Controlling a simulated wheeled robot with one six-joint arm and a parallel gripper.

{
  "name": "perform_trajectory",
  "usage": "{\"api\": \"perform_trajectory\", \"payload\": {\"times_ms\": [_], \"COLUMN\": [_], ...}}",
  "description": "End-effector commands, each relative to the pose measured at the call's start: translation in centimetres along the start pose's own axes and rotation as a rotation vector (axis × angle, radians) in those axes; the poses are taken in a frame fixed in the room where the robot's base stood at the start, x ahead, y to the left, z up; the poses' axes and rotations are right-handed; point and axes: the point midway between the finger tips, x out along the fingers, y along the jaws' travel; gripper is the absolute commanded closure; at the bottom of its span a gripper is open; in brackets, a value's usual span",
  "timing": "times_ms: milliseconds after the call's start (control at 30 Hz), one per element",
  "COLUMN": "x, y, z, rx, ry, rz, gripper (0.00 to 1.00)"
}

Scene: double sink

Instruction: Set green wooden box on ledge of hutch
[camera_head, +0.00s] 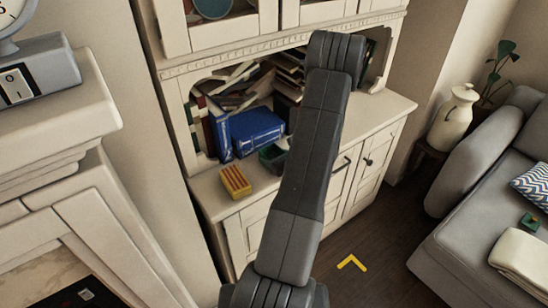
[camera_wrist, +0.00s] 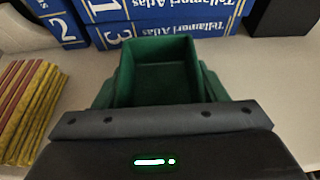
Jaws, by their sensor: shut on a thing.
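The green wooden box (camera_wrist: 160,92) is open-topped and sits between the fingers of my gripper (camera_wrist: 158,80) in the wrist view. My gripper is shut on it. In the head view the box (camera_head: 270,158) shows partly, left of my dark arm, at the hutch ledge (camera_head: 225,202) in front of the blue books. My arm hides the rest of it and most of my gripper. I cannot tell whether the box's underside touches the ledge.
Blue atlas books (camera_head: 252,130) stand close behind the box. Ledge right of my arm is clear (camera_head: 385,110). A grey sofa (camera_head: 470,230) and white jug (camera_head: 453,118) are at right.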

Motion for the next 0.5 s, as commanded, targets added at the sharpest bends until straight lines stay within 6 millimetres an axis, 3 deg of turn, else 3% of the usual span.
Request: {"api": "perform_trajectory", "payload": {"times_ms": [133,167,267,500], "x": [0.17,0.13,0.10,0.10], "y": [0.00,0.00,0.01,0.02], "z": [-0.41,-0.32,-0.27,-0.25], "rx": [0.000,0.000,0.000,0.000], "ry": [0.000,0.000,0.001,0.001], "rz": [0.000,0.000,0.000,0.000], "gripper": [0.61,0.31,0.13,0.13]}}
